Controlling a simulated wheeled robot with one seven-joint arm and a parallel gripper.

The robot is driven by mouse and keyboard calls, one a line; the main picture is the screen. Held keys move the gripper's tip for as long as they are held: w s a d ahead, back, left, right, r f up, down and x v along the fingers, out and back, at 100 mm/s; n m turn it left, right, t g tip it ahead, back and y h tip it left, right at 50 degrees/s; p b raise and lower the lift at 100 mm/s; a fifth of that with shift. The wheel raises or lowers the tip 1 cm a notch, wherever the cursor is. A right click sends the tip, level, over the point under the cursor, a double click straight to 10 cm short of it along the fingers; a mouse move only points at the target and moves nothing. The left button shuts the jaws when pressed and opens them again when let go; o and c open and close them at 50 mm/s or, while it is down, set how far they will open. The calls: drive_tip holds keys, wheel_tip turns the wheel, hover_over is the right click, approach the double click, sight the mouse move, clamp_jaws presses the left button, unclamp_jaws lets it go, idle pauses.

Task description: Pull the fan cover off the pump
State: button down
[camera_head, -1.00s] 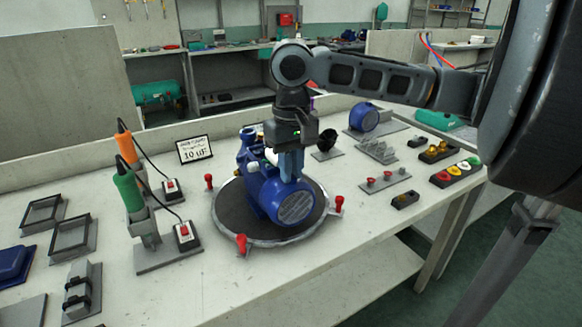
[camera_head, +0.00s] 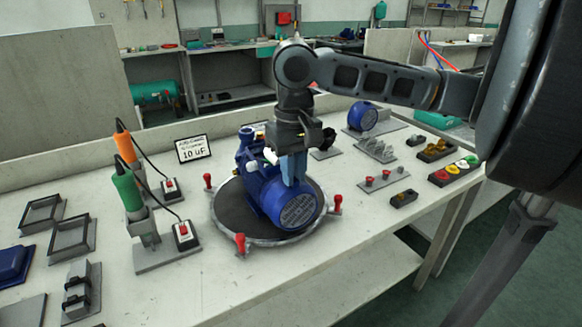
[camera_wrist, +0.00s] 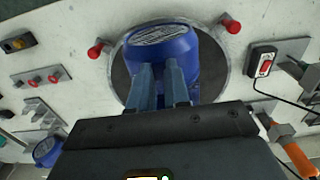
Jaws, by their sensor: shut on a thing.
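The blue pump (camera_head: 252,178) lies on a round dark turntable (camera_head: 229,213) with a pale rim and red knobs around it. Its fan cover (camera_head: 299,209), a blue cap with a grey grille, faces the front right. My gripper (camera_head: 293,168) comes from above, and its blue fingers are shut on the fan cover. In the wrist view the two fingers (camera_wrist: 158,88) reach onto the blue fan cover (camera_wrist: 182,50), with its grille at the top. The cover looks in line with the pump body; I cannot tell whether a gap lies between them.
A green-handled tool (camera_head: 128,190) and an orange-handled tool (camera_head: 126,147) stand in holders at left. Red-button switch boxes (camera_head: 184,235) are beside them. A sign (camera_head: 194,149) stands behind. Another blue cover (camera_head: 363,117) sits at back right.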

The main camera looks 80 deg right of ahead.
drive_tip(key=shift+s+a, duration=1.4)
drive_tip(key=shift+a, duration=0.3)
drive_tip(key=shift+r, duration=0.1)
wheel_tip(320, 180, up, 7)
drive_tip(key=p, duration=0.7)
drive_tip(key=shift+s+d, duration=0.1)
drive_tip(key=shift+d, duration=0.05)
